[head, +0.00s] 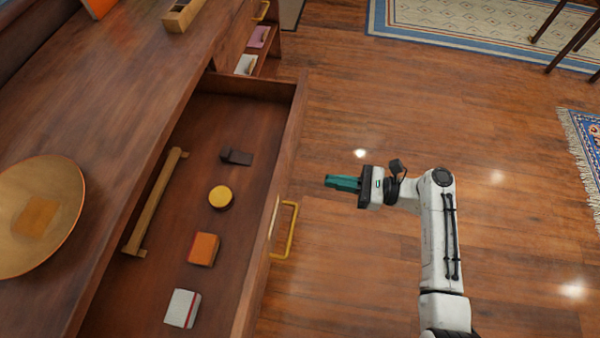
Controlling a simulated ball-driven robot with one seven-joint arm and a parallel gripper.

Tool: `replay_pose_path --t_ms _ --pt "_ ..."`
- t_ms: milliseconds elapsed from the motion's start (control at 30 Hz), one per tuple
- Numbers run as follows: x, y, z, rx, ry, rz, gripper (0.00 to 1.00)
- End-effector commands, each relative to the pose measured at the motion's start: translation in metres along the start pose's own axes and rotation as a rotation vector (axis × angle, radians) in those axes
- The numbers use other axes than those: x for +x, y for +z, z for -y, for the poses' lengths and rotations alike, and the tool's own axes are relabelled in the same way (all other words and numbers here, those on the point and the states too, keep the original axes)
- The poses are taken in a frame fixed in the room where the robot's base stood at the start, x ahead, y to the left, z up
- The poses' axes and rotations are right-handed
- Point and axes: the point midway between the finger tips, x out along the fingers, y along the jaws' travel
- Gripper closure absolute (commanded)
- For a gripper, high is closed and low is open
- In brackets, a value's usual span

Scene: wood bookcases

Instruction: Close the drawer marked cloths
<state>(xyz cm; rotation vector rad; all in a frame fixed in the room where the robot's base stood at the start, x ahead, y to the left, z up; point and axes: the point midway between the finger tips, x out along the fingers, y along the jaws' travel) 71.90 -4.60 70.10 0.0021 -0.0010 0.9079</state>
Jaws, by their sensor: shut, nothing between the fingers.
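An open wooden drawer (283,195) juts out to the right from the wooden cabinet. Its front carries a brass handle (289,230) on the outer face. A pale strip on the front near the handle may be a label, but I cannot read the word cloths. My gripper (326,181), with teal fingers, is shut and empty. It is in the air to the right of the drawer front, above the floor in the picture, apart from the handle and pointing left toward the drawer.
The drawer holds a dark block (236,157), a yellow round item (220,197), an orange box (203,249), a white box (182,308) and a wooden bar (155,202). A wooden bowl (62,190) sits on the cabinet top. Open floor (350,270) lies to the right, with rugs (480,30) beyond.

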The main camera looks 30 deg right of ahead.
Motion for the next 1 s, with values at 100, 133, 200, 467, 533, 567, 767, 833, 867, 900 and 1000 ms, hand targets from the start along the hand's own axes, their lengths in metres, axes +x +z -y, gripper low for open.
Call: replay_pose_path --t_ms 100,133,200,467,533,567,767,833,867,900,1000 --pt "0.025 -0.001 -0.001 0.000 0.003 -0.001 1.00" --pt "0.031 -0.001 -0.001 0.000 0.004 -0.001 1.00" --pt "0.044 -0.001 -0.001 -0.001 0.004 -0.001 1.00" --pt "0.081 -0.001 0.000 -0.001 0.002 -0.002 1.00" --pt "0.086 -0.001 0.000 -0.001 0.002 -0.002 1.00" --pt "0.087 -0.001 0.000 -0.001 0.001 -0.002 1.00" --pt "0.091 -0.001 0.000 -0.001 0.000 -0.002 1.00" --pt "0.091 -0.001 0.000 -0.001 0.000 -0.002 1.00" --pt "0.091 -0.001 0.000 -0.001 0.000 -0.002 1.00" --pt "0.091 -0.001 0.000 -0.001 0.000 -0.002 1.00" --pt "0.091 -0.001 0.000 -0.001 0.000 -0.002 1.00"
